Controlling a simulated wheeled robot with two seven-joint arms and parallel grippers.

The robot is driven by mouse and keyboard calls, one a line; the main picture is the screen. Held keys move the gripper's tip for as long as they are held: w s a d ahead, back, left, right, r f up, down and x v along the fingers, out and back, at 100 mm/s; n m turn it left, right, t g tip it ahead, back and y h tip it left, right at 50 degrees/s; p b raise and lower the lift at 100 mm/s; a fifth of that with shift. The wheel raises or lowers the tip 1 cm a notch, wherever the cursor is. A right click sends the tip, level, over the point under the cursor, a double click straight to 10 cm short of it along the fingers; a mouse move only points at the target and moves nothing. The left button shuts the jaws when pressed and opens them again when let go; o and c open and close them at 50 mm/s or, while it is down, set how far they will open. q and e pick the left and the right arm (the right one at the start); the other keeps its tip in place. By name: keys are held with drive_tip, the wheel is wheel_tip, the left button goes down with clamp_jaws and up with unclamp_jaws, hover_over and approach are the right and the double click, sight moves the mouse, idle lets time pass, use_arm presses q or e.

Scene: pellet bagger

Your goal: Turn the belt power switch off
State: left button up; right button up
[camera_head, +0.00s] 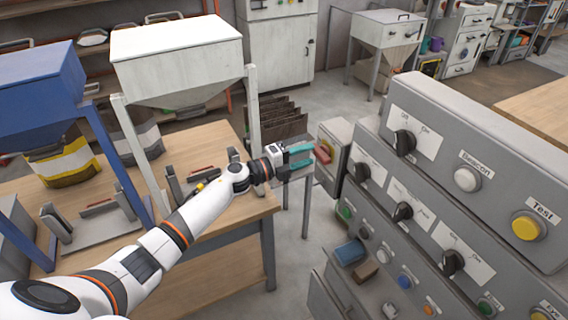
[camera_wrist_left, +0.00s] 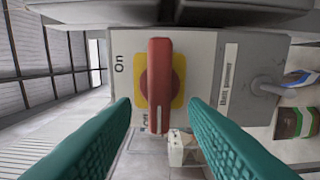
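The belt power switch has a red handle (camera_wrist_left: 160,85) on a yellow plate, on the face of a grey box (camera_wrist_left: 205,60). In the left wrist view the handle stands upright in the picture; "On" is at its upper left, and a partly hidden label, seemingly "Off", is by its lower end. A "Belt power" label is to the right. In the head view the red handle (camera_head: 325,151) is just beyond my left gripper (camera_head: 300,156). Its teal fingers (camera_wrist_left: 160,108) are open, one on each side of the handle's lower part, with gaps showing. My right gripper is out of view.
A large grey control panel (camera_head: 480,130) with knobs and buttons stands close on the right. A wooden table (camera_head: 215,215) with a white hopper (camera_head: 175,60) lies under and behind my left arm. Brown folders (camera_head: 275,115) stand behind the gripper.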

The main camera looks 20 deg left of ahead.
use_arm(q)
drive_tip(key=b+v, duration=0.3)
drive_tip(key=v, duration=0.6)
drive_tip(key=shift+a, duration=0.2)
drive_tip(key=shift+s, duration=0.15)
